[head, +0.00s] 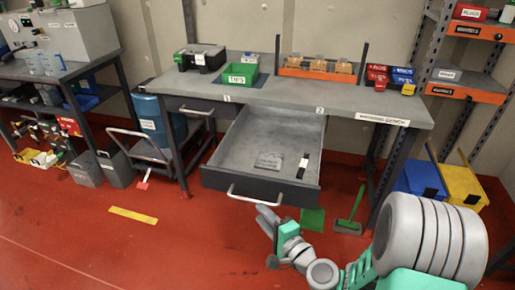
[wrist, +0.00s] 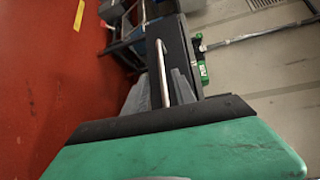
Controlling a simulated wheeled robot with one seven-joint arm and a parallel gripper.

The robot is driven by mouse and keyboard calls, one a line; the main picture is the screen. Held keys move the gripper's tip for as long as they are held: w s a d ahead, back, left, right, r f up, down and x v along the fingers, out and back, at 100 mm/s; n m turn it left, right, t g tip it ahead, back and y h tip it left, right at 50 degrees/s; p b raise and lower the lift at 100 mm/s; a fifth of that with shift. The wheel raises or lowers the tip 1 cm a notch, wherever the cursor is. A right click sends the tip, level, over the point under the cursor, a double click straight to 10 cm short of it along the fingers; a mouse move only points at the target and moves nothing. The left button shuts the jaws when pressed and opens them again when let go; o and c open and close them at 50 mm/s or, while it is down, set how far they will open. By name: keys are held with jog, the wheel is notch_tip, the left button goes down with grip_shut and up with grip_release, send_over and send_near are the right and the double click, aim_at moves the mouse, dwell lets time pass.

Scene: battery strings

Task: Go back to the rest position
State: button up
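My gripper (head: 268,215) is low in front of the workbench, just below the right end of the handle (head: 255,198) of the pulled-out drawer (head: 228,178). In the wrist view my gripper (wrist: 160,98) has its two grey fingers apart, with the drawer's handle (wrist: 160,65) showing in the gap between them. I cannot tell whether the fingers touch the handle. The drawer stands far open under label 2, holding a grey flat piece (head: 268,160) and a dark strip (head: 303,166). My arm reaches in from the lower right.
The workbench (head: 270,98) carries a green bin (head: 240,75), a black case (head: 199,57) and orange-fronted bins (head: 316,68). A green brush (head: 350,222) and dustpan (head: 312,220) are on the floor near my gripper. Blue (head: 420,180) and yellow (head: 462,187) bins stand right.

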jog(key=s+a+r+n+g+y+p, duration=0.1)
jog(key=s+a+r+n+g+p, duration=0.15)
jog(key=a+n+g, duration=0.4)
jog(key=s+d+r+n+g+h+p, duration=0.2)
jog(key=s+d+r+n+h+p, duration=0.1)
jog(key=d+r, duration=0.4)
jog(key=s+d+r+n+g+h+p, duration=0.2)
jog(key=s+d+r+n+h+p, duration=0.2)
jog(key=d, duration=0.6)
jog(key=s+r+h, duration=0.2)
jog(key=s+r, duration=0.1)
jog(key=shift+s, duration=0.15)
